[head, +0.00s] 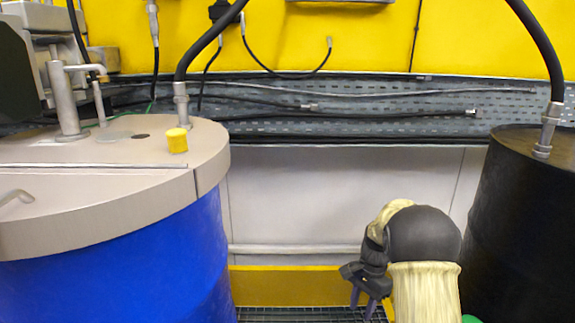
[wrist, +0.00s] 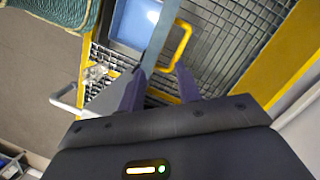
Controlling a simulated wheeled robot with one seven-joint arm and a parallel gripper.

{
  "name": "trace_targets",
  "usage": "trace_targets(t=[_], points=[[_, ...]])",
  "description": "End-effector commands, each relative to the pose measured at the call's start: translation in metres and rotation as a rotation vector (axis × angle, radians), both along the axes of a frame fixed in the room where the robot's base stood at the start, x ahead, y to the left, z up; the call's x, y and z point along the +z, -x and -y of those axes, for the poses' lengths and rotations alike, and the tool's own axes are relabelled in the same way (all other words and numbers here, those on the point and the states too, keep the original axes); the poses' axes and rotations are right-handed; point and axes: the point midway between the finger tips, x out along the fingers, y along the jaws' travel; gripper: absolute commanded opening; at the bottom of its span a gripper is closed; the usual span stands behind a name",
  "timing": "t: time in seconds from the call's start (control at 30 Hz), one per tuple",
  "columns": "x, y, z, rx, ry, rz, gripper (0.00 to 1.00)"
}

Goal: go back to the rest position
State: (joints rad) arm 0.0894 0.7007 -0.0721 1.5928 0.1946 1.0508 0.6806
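My gripper (head: 363,306) hangs low in the head view, between the blue drum and the black drum. Its fingers point down over the floor grating. In the wrist view my gripper (wrist: 158,82) shows two purple fingers spread apart, with no held object visible between them. My arm's dark, rounded wrist and pale sleeve stand just to the right of the fingers in the head view. The arm hides part of the space beside the black drum.
The blue drum (head: 125,265), its beige lid (head: 90,205) bearing a yellow cap (head: 177,140), stands left. The black drum (head: 520,215) stands right. A hose (head: 541,45) rises from it. Grating (head: 295,314) lies below. A yellow handle (wrist: 183,47) and blue bin (wrist: 133,22) show in the wrist view.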

Motion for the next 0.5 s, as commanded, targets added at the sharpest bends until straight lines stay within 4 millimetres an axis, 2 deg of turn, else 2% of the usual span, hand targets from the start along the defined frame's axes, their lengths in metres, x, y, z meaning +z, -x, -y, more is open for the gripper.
trace_targets(t=[0.2,0.5], points=[[0.026,0.045,-0.012,0.213,0.028,0.120,0.34],[0.048,0.116,-0.027,0.530,0.082,0.277,0.34]])
